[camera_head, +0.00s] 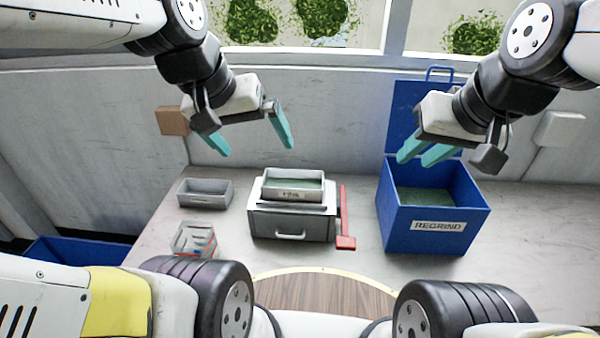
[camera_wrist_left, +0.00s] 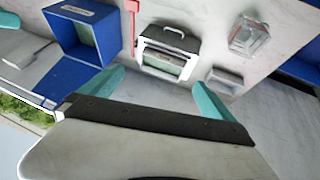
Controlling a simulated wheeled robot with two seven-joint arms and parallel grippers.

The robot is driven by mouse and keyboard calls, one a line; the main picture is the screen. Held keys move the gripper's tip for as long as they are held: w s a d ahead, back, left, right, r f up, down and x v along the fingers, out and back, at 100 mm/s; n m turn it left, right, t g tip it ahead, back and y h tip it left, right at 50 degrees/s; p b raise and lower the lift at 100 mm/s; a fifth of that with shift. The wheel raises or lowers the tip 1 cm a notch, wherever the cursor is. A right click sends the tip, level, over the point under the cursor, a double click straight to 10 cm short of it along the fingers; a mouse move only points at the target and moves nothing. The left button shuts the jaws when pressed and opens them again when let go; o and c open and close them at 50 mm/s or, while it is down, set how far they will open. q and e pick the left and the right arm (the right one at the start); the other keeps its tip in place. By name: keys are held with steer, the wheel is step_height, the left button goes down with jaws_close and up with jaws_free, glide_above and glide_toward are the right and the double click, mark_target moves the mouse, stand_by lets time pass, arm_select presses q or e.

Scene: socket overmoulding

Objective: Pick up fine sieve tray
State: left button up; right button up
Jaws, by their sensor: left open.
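The fine sieve tray (camera_head: 292,195) is a light grey rectangular tray with a small label on its front and dark green granules inside. It sits level on top of a grey box with a front handle (camera_head: 290,236). The tray also shows in the left wrist view (camera_wrist_left: 162,64), between the fingers. My left gripper (camera_head: 253,147) is open and empty, above and behind the tray, with its teal fingers wide apart; they also show in the left wrist view (camera_wrist_left: 155,80). My right gripper (camera_head: 416,159) is above the blue bin, its two teal fingers apart with nothing between them.
A blue bin labelled REGRIND (camera_head: 432,226), lid raised, stands on the right with green granules inside. A red tool (camera_head: 345,240) lies beside the grey box. A small grey tray (camera_head: 205,194) and a clear container (camera_head: 194,240) stand left. The wall is close behind.

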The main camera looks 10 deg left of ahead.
arm_select(q)
steer(key=w+f+n+g+h, duration=0.1)
steer(key=w+f+n+g, duration=0.25)
steer(key=w, duration=0.25)
steer(key=n+g+h, duration=0.1)
steer(key=n+h, duration=0.9)
steer(key=n, duration=0.4)
glide_toward(288, 180)
steer(key=s+d+r, duration=0.1)
steer(key=s, duration=0.1)
steer(key=s+d+r, duration=0.1)
steer(key=shift+s+d+r, duration=0.15)
steer(key=shift+s+d, duration=0.25)
steer(key=x, duration=0.7)
steer(key=shift+s+d, duration=0.15)
steer(key=shift+d, duration=0.25)
steer(key=shift+c, duration=0.2)
steer(key=c, duration=1.7)
